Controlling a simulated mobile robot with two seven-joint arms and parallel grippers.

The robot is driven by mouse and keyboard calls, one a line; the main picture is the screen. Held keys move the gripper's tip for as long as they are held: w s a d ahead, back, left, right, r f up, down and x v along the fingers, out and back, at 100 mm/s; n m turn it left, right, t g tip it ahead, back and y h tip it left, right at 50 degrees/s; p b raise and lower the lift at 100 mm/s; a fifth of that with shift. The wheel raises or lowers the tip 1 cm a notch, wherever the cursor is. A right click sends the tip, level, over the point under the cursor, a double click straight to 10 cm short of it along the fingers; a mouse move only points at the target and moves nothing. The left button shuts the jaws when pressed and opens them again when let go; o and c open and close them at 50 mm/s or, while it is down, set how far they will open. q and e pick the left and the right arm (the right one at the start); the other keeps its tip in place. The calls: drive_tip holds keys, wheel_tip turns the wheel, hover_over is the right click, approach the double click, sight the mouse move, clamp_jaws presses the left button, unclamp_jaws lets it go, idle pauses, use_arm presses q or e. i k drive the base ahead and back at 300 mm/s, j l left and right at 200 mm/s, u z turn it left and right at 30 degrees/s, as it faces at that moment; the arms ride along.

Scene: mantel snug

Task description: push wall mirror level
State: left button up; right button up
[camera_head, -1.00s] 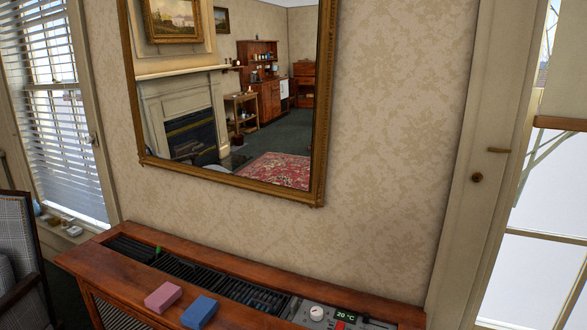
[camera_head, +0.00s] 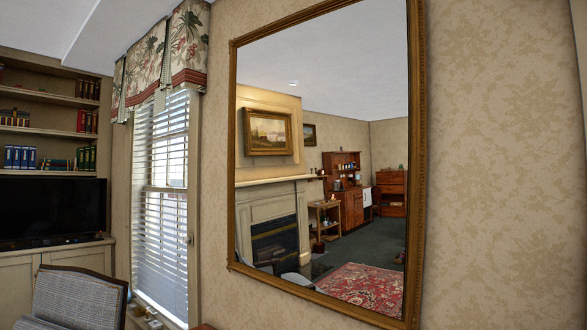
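The wall mirror (camera_head: 416,170) hangs on the patterned wall right of the window. The glass reflects a fireplace, a painting, shelves and a red rug. Neither of my grippers is in view.
A window with white blinds (camera_head: 160,200) and a floral valance (camera_head: 165,55) is left of the mirror. A chair (camera_head: 75,298) stands at lower left, before a bookcase (camera_head: 50,115) and a dark television (camera_head: 52,210). Bare wall (camera_head: 505,170) lies right of the mirror.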

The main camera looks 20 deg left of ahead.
sight(328, 90)
drive_tip(key=i+j, duration=0.15)
drive_tip(key=j, duration=0.25)
drive_tip(key=i+j+z, duration=0.1)
drive_tip(key=j, duration=0.3)
drive_tip(key=i+j, duration=0.15)
drive_tip(key=j, duration=0.25)
drive_tip(key=i+j, duration=0.1)
drive_tip(key=j, duration=0.3)
drive_tip(key=i+j+z, duration=0.1)
drive_tip(key=j, duration=0.3)
drive_tip(key=i+j, duration=0.15)
drive_tip(key=j, duration=0.25)
drive_tip(key=z, duration=0.05)
